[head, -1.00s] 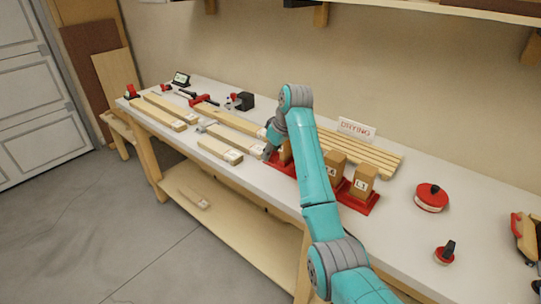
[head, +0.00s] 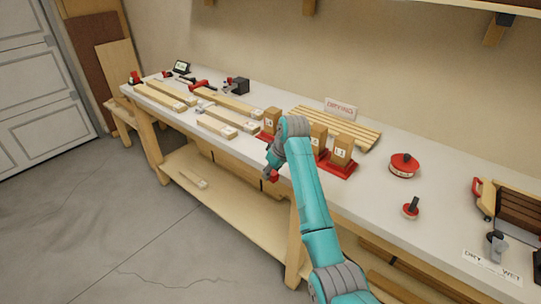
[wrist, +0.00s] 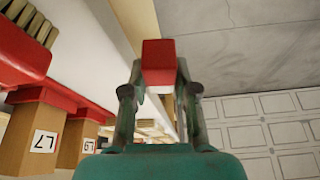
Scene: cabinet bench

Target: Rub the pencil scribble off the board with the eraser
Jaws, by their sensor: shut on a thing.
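My gripper (head: 271,171) is just off the front edge of the bench, in front of the wooden blocks on red bases. It is shut on a red block (wrist: 158,53) with a pale lower end, which looks like the eraser. In the wrist view the block is between the two fingers of my gripper (wrist: 157,82). Several pale boards lie on the left half of the bench, among them a front board (head: 216,127) with a white tag at its end. I cannot make out the pencil scribble on any board.
Labelled wooden blocks (head: 341,150) stand on red bases behind my arm. A slatted rack (head: 350,129) with a DRYING sign (head: 341,108) is behind them. A red round tin (head: 403,166) and a small red-based tool (head: 411,208) are to the right. Floor is clear at front left.

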